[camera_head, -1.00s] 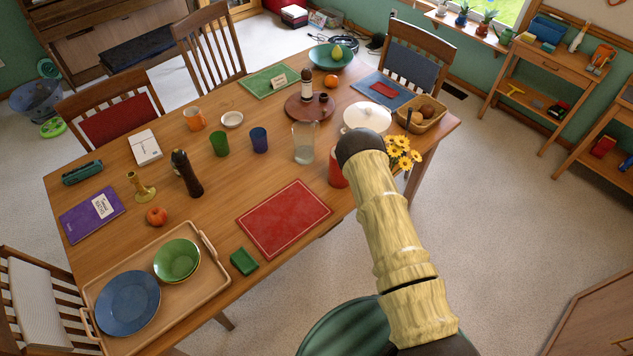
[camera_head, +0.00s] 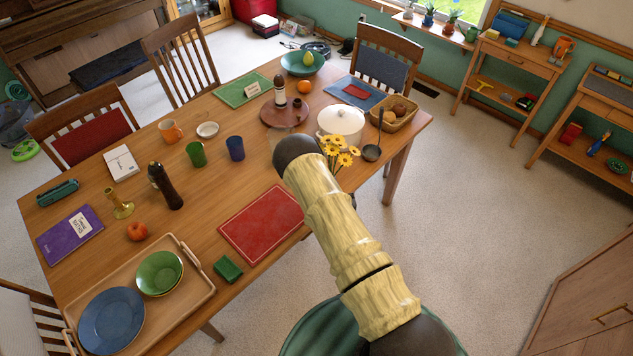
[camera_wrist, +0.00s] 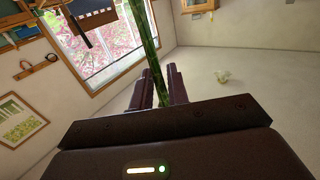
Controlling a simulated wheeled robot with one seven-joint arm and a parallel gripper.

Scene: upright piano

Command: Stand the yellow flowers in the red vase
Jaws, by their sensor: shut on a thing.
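The yellow flowers (camera_head: 338,152) show in the head view as a bunch of open blooms just right of my arm, near the table's right edge and in front of the white pot. In the wrist view my gripper (camera_wrist: 162,88) is shut on their green stem (camera_wrist: 147,48), which runs up between the two dark fingers. The lower stem ends are hidden. In the head view my gripper is hidden behind my arm. The red vase is hidden now, apparently behind my arm; whether the stems touch it cannot be told.
A white lidded pot (camera_head: 341,122), a black ladle (camera_head: 372,152) and a bread basket (camera_head: 398,112) stand close to the flowers. A clear pitcher (camera_head: 279,138) is partly hidden by my arm. A red placemat (camera_head: 255,222) lies bare to the left.

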